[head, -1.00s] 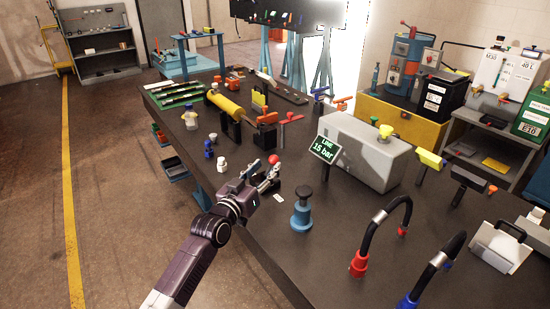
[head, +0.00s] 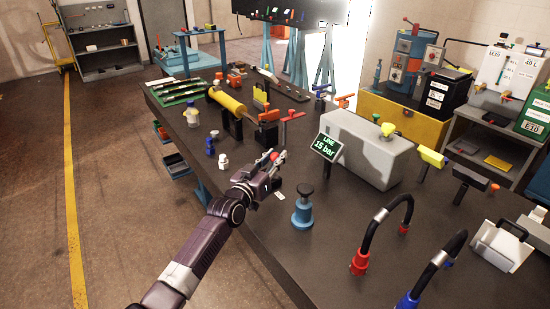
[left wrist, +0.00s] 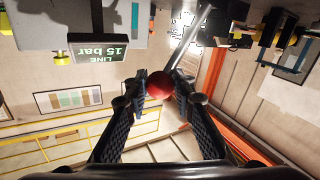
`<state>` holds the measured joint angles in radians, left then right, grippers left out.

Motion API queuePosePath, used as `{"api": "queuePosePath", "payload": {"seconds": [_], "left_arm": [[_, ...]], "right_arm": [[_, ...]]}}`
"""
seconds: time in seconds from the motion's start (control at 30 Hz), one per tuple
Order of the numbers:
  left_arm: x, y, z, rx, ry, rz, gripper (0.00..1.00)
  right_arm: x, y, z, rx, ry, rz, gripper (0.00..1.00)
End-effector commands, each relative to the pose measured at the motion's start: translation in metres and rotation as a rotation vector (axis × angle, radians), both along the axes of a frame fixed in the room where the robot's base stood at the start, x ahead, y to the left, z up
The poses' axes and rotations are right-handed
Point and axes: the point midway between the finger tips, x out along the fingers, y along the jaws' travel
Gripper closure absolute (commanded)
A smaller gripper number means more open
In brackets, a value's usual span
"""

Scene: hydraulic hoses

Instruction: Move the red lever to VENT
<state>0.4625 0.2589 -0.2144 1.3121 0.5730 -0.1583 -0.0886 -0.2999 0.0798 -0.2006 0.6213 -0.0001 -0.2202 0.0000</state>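The red lever's round red knob (head: 275,155) shows at my left gripper (head: 272,159) in the head view. In the left wrist view the red knob (left wrist: 160,85) lies between the two dark fingertips of the left gripper (left wrist: 163,97), with a pale rod running up and right from it. The fingers are apart, with a narrow gap visible on each side of the knob. Contact cannot be told. The lever's base is hidden, and I cannot read a VENT marking. My right gripper is not in view.
A green-lit sign (head: 326,147) reading "LINE 15 bar" stands right of the gripper, before a grey box (head: 352,147). A blue plunger-like part (head: 302,212) is nearer. White (head: 224,162) and blue (head: 210,148) small parts stand left. Black hoses (head: 375,222) arch at right.

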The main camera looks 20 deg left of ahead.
Motion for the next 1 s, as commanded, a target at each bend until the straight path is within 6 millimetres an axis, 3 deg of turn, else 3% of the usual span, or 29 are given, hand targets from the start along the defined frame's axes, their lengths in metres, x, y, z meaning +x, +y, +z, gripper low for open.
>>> {"api": "queuePosePath", "payload": {"seconds": [0.2, 0.5, 0.67, 1.0], "left_arm": [[0.000, 0.000, 0.000, 0.000, 0.000, 0.000, 1.00], [0.003, 0.003, 0.005, -0.025, 0.019, 0.001, 1.00], [0.016, 0.021, 0.017, -0.172, 0.134, 0.002, 1.00], [0.034, 0.044, 0.013, -0.391, 0.304, 0.001, 1.00]], "right_arm": [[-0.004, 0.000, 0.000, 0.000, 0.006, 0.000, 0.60], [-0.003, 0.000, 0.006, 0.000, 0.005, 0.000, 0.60], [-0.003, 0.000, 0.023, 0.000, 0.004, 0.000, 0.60], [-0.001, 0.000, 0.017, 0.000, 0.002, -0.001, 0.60]]}}
